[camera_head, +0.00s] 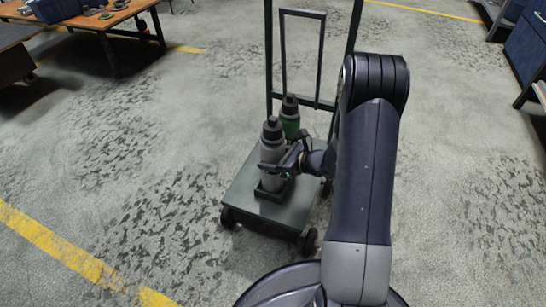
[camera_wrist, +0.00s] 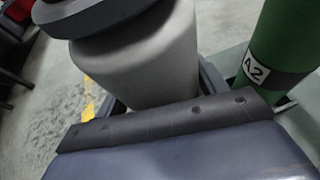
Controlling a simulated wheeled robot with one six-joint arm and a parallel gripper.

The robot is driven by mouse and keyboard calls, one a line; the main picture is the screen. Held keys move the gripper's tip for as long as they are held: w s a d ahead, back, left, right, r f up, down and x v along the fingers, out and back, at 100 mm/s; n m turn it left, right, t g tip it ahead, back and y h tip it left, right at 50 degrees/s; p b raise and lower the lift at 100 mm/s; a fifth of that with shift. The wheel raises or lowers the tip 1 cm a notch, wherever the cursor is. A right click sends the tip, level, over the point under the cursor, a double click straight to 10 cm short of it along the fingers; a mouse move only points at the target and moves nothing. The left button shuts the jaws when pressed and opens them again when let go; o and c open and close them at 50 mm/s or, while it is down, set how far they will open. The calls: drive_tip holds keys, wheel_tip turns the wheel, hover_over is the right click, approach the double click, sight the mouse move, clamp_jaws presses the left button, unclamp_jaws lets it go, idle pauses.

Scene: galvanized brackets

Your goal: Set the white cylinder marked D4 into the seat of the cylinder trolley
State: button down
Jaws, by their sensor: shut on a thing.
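A pale grey-white cylinder (camera_head: 271,152) with a dark cap stands upright over the cylinder trolley (camera_head: 243,204). No D4 mark shows on its visible side. My gripper (camera_head: 283,168) is shut around its body from the right. The cylinder's lower end is at the dark square seat (camera_head: 270,194) on the trolley deck; I cannot tell whether it rests on the bottom. In the wrist view the cylinder (camera_wrist: 140,62) fills the upper middle, beyond my gripper's dark edge, with the seat's dark wall (camera_wrist: 212,80) behind it.
A green cylinder (camera_head: 290,124) stands behind it on the trolley; its A2 label (camera_wrist: 256,69) shows in the wrist view. The trolley's tall handle (camera_head: 322,60) rises at the back. A wooden table (camera_head: 95,20) is at the far left. Open floor surrounds the trolley.

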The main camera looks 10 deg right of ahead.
drive_tip(key=shift+w+f+b, duration=0.1)
drive_tip(key=shift+f+b, duration=0.85)
drive_tip(key=shift+f, duration=0.05)
drive_tip(key=c, duration=0.6)
unclamp_jaws()
drive_tip(key=shift+r, duration=0.1)
drive_tip(key=o, duration=0.4)
drive_tip(key=shift+o, duration=0.2)
drive_tip(key=shift+s+d, duration=0.2)
drive_tip(key=shift+s, duration=0.1)
drive_tip(key=p+v, duration=0.4)
drive_tip(key=v, duration=0.6)
drive_tip(key=b+x, duration=0.4)
drive_tip(key=x, duration=0.7)
drive_tip(key=shift+s+d+r+p, duration=0.1)
drive_tip(key=shift+r+p, duration=0.45)
drive_tip(key=shift+r, duration=0.05)
